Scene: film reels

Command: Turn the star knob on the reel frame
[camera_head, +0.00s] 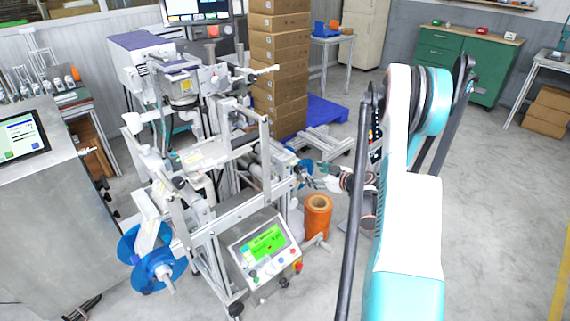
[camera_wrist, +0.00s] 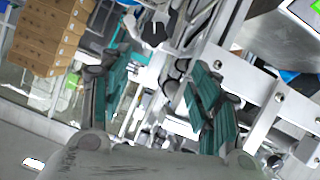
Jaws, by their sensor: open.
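The reel frame (camera_head: 214,197) is a light metal machine frame at left centre in the head view. My gripper (camera_head: 312,178) is at its right side, close to a blue reel disc. In the wrist view my gripper (camera_wrist: 155,80) is open, with teal-padded fingers apart and nothing clearly held between them. A dark knob-like part (camera_wrist: 153,32) on a pale mount shows beyond the fingertips near the top. I cannot tell for sure whether it is the star knob. Metal frame bars run close beside the right finger. In the head view the knob is too small to make out.
A control panel (camera_head: 265,246) with a green screen is on the frame's front. An orange roll (camera_head: 317,216) stands on the floor below my gripper. A blue reel (camera_head: 152,262) is at lower left. Stacked cartons (camera_head: 279,70) stand behind. Floor at right is clear.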

